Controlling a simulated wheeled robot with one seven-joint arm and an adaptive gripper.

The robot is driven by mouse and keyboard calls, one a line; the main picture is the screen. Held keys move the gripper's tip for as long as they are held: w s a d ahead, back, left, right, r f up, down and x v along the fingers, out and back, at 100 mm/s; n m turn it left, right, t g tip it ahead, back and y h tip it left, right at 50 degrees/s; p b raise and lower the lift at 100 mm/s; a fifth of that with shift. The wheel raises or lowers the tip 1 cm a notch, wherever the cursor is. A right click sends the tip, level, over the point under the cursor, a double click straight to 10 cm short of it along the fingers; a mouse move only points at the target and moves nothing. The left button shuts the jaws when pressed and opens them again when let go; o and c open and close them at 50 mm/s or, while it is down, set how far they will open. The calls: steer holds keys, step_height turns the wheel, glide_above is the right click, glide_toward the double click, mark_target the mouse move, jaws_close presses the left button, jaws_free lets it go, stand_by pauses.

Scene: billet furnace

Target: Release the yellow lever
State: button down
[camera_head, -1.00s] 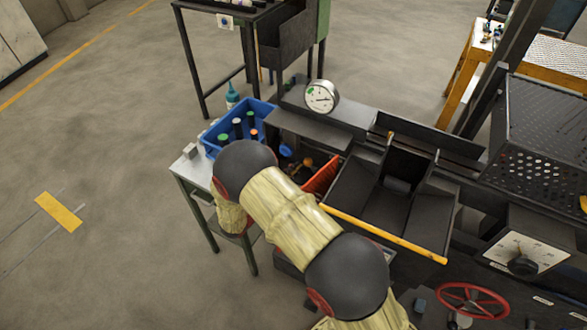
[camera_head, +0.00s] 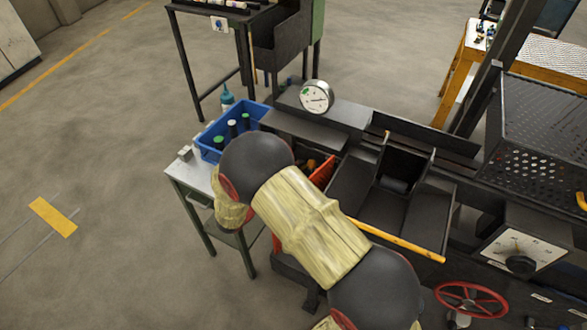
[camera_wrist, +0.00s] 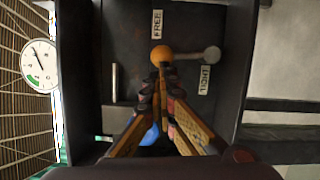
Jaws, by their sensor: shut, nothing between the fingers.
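The yellow lever's round knob (camera_wrist: 162,55) shows in the wrist view, at the left end of a short grey rod that runs to a grey pivot (camera_wrist: 210,54). A FREE label (camera_wrist: 157,23) is above the knob and a TIGHT label (camera_wrist: 204,80) is below the pivot. My gripper (camera_wrist: 161,72) is shut and empty, its fingertips just below the knob in the picture. I cannot tell whether they touch it. In the head view, my arm hides the gripper and I cannot make out the lever.
A dial gauge (camera_wrist: 38,65) is at the left of the wrist view. In the head view, a blue crate (camera_head: 211,150) with bottles stands left of my arm. A dark trough with a yellow front bar (camera_head: 385,235) and a red handwheel (camera_head: 470,302) lie right. Open floor is left.

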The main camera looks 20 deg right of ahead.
steer(key=shift+s+d+r+m+y+b, duration=0.15)
steer(key=shift+s+d+r+m+b, duration=0.15)
steer(key=shift+m, duration=0.35)
steer(key=shift+s+d+r+m+y+b, duration=0.1)
steer(key=shift+s+d+m+y+b, duration=0.2)
steer(key=shift+m, duration=0.35)
steer(key=shift+d, duration=0.1)
steer(key=w+a+p+v, duration=0.1)
steer(key=w+v, duration=0.1)
steer(key=v, duration=1.1)
steer(key=shift+w+a+f, duration=0.25)
steer(key=shift+w, duration=0.15)
